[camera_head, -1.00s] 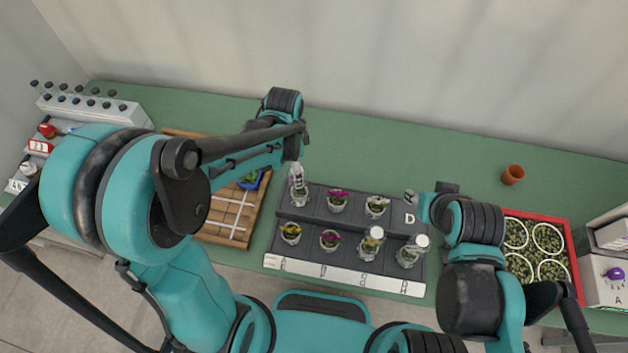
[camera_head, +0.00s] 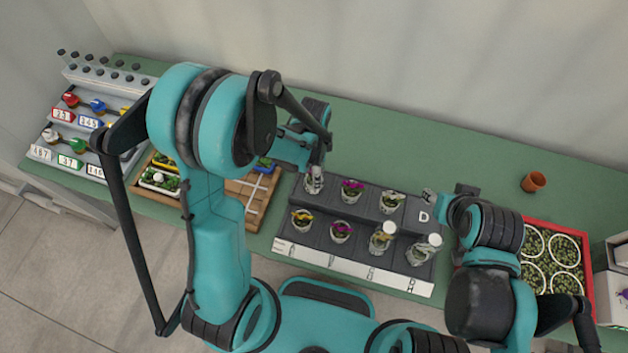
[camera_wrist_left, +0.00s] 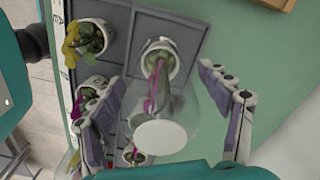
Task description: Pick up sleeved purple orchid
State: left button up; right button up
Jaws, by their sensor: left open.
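Other potted plants stand close by: a yellow-flowered one (camera_head: 302,219) in front and a magenta one (camera_head: 351,191) to the right. A wooden tray (camera_head: 233,220) lies left of the rack. A red crate (camera_head: 588,272) and terracotta pot (camera_head: 533,181) are at right. Green bench behind is clear.

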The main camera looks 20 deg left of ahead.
pick_arm(q)
jog(key=c, duration=1.8)
jog(key=shift+o, duration=0.2)
jog(key=shift+r, duration=0.1)
